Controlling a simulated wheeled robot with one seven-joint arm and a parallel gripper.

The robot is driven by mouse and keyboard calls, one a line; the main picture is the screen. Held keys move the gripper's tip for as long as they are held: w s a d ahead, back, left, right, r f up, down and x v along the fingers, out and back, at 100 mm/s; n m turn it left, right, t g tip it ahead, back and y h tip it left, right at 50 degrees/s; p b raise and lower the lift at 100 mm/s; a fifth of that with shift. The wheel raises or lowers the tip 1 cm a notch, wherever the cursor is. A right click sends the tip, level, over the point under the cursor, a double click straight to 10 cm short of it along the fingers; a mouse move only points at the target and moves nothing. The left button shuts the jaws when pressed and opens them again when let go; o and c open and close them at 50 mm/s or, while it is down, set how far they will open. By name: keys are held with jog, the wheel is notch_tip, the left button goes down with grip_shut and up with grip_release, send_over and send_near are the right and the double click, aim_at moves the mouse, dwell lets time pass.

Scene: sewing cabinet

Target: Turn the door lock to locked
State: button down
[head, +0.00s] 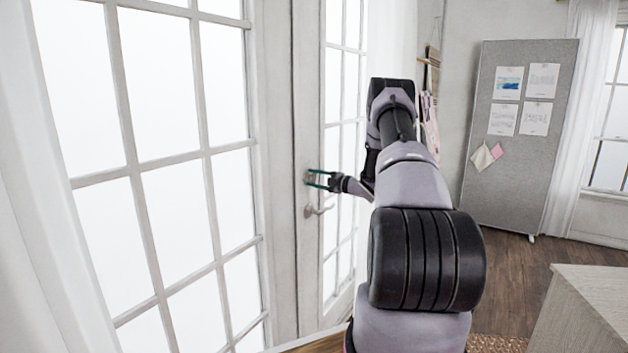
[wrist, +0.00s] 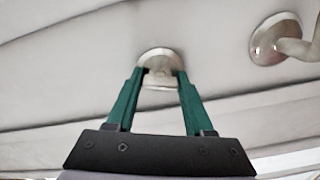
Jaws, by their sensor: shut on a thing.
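The door lock (wrist: 160,56) is a round metal plate with a small thumb-turn on the white door (head: 309,245). In the wrist view, my gripper (wrist: 160,75) has its two green fingers on either side of the thumb-turn, shut on it. The fingertips hide part of the turn, and I cannot tell its exact angle. In the head view, my gripper (head: 318,179) reaches the door just above the lever handle (head: 318,210). The lock itself is mostly hidden there by the fingers.
The lever handle also shows in the wrist view (wrist: 277,40), close beside the lock. Paned glass doors fill the left. A grey pinboard (head: 520,130) stands at the back right, and a wooden cabinet (head: 585,310) is at the lower right. Some floor between is free.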

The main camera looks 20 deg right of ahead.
jog(key=shift+f+n, duration=0.1)
jog(key=shift+n, duration=1.8)
jog(key=shift+c, duration=1.4)
grip_release()
jog(key=v, duration=1.1)
